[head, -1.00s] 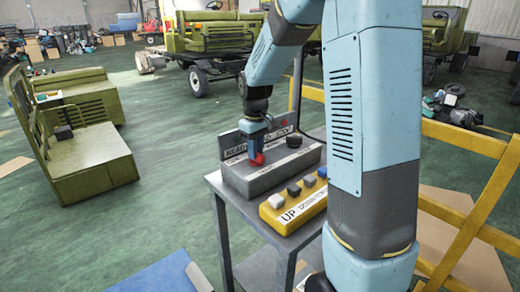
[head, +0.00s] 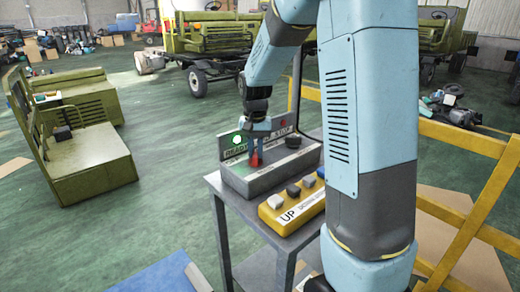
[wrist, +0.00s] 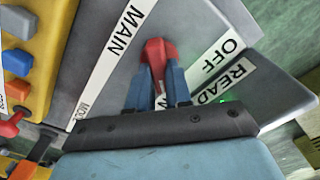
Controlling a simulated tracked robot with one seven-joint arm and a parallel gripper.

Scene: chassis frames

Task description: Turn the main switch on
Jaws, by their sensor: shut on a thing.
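The main switch is a red handle (head: 255,160) on the grey control box (head: 270,180). In the wrist view the red handle (wrist: 154,50) lies between the two blue fingers of my gripper (wrist: 158,70), which are closed on it. White labels reading MAIN (wrist: 122,30) and OFF (wrist: 217,55) flank it. In the head view my gripper (head: 257,148) reaches down to the handle from above. A green lamp (head: 238,139) glows on the upright panel behind, beside the READY label (wrist: 236,80). The lower part of the handle is partly hidden by the fingers.
A yellow button box (head: 292,208) marked UP stands in front of the grey box on the grey metal table (head: 222,185). A yellow rail (head: 460,135) stands at the right. Open green floor (head: 170,190) lies to the left.

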